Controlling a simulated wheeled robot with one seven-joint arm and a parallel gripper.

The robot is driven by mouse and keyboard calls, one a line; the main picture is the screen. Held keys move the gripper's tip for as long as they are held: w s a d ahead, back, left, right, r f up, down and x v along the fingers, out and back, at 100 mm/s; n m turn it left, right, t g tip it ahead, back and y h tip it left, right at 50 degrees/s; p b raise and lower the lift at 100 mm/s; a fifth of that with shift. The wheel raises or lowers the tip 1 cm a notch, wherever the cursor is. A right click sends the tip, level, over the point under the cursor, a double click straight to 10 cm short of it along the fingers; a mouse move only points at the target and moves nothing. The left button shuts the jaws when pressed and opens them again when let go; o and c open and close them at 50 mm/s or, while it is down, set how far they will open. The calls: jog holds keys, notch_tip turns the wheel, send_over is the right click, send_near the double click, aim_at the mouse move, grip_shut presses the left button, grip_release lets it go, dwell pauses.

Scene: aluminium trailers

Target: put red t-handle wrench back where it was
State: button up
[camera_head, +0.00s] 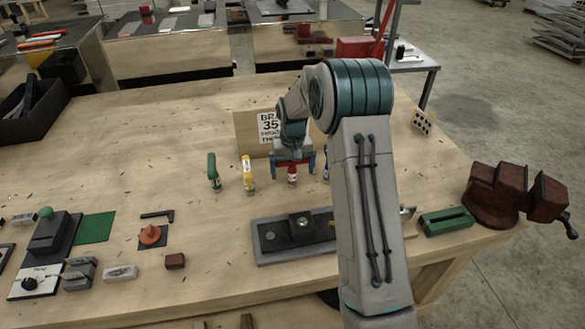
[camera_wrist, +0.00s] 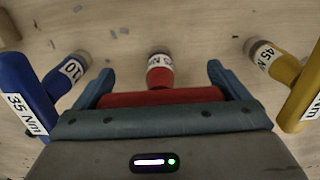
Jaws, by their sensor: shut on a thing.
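The red t-handle wrench (camera_head: 292,174) is upright in my gripper (camera_head: 292,168), in front of a cardboard sign (camera_head: 250,130). In the wrist view its red crossbar (camera_wrist: 160,98) lies between the two fingers of my gripper (camera_wrist: 160,88), which are shut on it. Its shaft with a white label (camera_wrist: 160,62) points down toward the table. I cannot tell whether its lower end touches the tabletop. It is in line with the yellow wrench (camera_head: 248,174) on its left and the blue wrench (camera_head: 326,165) on its right, partly hidden by my arm.
A green wrench (camera_head: 213,172) stands left of the yellow one. A dark fixture (camera_head: 300,230) lies in front, partly behind my arm. A green block (camera_head: 446,219) and a brown vise (camera_head: 495,195) are at the right. The tabletop behind the green wrench is clear.

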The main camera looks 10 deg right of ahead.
jog(key=shift+f, duration=0.15)
jog(key=o, duration=1)
jog(key=shift+o, duration=0.2)
notch_tip(320, 180, up, 12)
jog(key=shift+b, duration=0.8)
jog(key=s+r+t, duration=0.1)
jog(key=s+r, duration=0.3)
jog(key=s, duration=0.4)
jog(key=s+r+t, duration=0.1)
jog(key=s+r, duration=0.3)
jog(key=s, duration=0.3)
jog(key=s+f+t, duration=0.1)
jog(key=s+f, duration=0.2)
jog(key=s, duration=1.5)
jog(key=shift+f, duration=0.15)
